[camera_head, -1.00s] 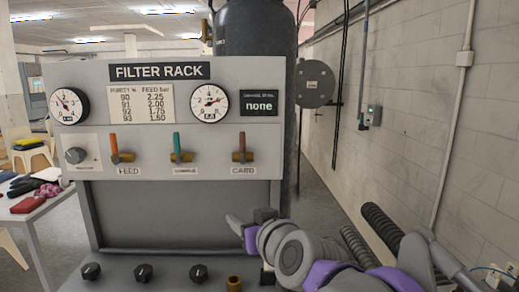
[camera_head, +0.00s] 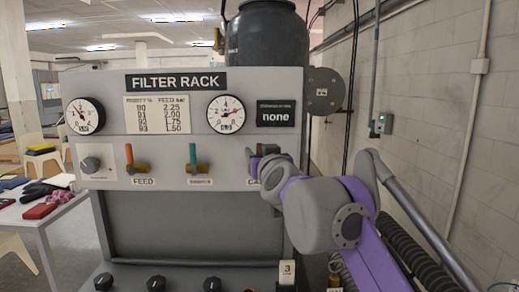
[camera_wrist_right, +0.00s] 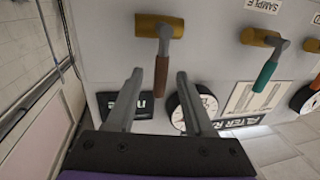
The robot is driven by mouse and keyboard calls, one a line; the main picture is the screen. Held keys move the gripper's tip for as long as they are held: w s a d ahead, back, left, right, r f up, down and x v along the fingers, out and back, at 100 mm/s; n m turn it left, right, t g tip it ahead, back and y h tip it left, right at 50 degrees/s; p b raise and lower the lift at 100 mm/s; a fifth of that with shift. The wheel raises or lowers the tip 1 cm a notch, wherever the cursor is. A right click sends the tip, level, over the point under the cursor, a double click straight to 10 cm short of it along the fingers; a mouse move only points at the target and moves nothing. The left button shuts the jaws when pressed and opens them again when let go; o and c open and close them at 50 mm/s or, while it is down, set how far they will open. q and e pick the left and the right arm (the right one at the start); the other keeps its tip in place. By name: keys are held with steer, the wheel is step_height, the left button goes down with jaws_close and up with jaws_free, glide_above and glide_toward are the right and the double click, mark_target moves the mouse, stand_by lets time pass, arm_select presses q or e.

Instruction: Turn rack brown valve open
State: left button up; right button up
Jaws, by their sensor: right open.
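The brown valve handle (camera_wrist_right: 162,72) on its brass body (camera_wrist_right: 160,25) shows in the right wrist view, which looks at the panel upside down. The handle lies between the two fingers of my right gripper (camera_wrist_right: 158,90), with a gap on both sides. The fingers are open and hold nothing. In the head view my right gripper (camera_head: 258,160) is at the panel's right valve and hides most of it and its label. My left gripper is not in view.
The filter rack panel (camera_head: 180,80) also carries an orange feed valve (camera_head: 130,156), a teal sample valve (camera_head: 193,155), a grey knob (camera_head: 90,164) and two gauges. Black knobs (camera_head: 156,282) line the lower ledge. A block wall (camera_head: 430,100) stands at right.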

steer(key=shift+w, duration=0.5)
jaws_close()
stand_by(1.2)
